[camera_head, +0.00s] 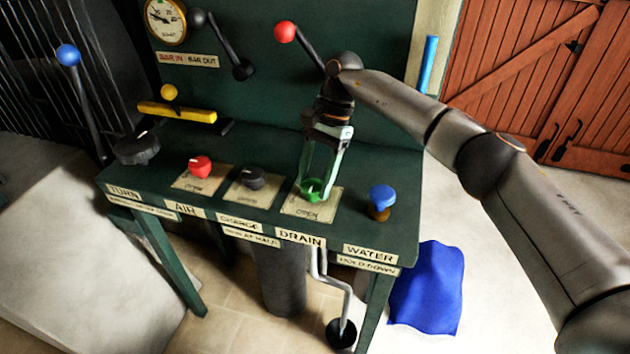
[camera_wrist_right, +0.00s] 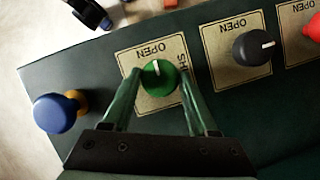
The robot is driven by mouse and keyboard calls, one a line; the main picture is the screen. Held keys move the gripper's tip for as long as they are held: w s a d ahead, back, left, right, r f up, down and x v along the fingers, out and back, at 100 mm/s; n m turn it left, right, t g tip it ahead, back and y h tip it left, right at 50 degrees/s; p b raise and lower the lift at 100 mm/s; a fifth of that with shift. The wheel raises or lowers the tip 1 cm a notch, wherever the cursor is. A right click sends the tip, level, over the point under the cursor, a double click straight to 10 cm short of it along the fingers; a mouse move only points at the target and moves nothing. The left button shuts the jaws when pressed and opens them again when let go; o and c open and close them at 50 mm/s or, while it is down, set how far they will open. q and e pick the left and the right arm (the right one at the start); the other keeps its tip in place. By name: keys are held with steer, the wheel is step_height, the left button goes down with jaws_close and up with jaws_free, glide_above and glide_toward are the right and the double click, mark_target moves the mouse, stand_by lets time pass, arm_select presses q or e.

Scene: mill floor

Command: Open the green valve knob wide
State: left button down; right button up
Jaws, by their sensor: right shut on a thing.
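The green valve knob (camera_head: 311,187) sits on a tan plate above the DRAIN label on the green bench. My right gripper (camera_head: 313,184) comes down on it from above, with its fingers around the knob. In the right wrist view the green knob (camera_wrist_right: 158,77) lies between the two green fingertips (camera_wrist_right: 158,80). Its white mark points toward the word OPEN on the plate (camera_wrist_right: 146,47), slightly to the left. The gripper is shut on the knob. My left gripper is not in view.
A blue WATER button (camera_head: 382,198) stands right of the knob. A black knob (camera_head: 253,178) and a red knob (camera_head: 200,166) are to its left. Levers with red (camera_head: 285,32) and black balls rise at the back panel. A blue cloth (camera_head: 427,288) lies beside the bench.

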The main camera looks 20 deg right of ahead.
stand_by(0.4)
steer(key=o, duration=1.4)
steer(key=p+v, duration=0.2)
steer(key=v, duration=1)
steer(key=shift+r, duration=0.3)
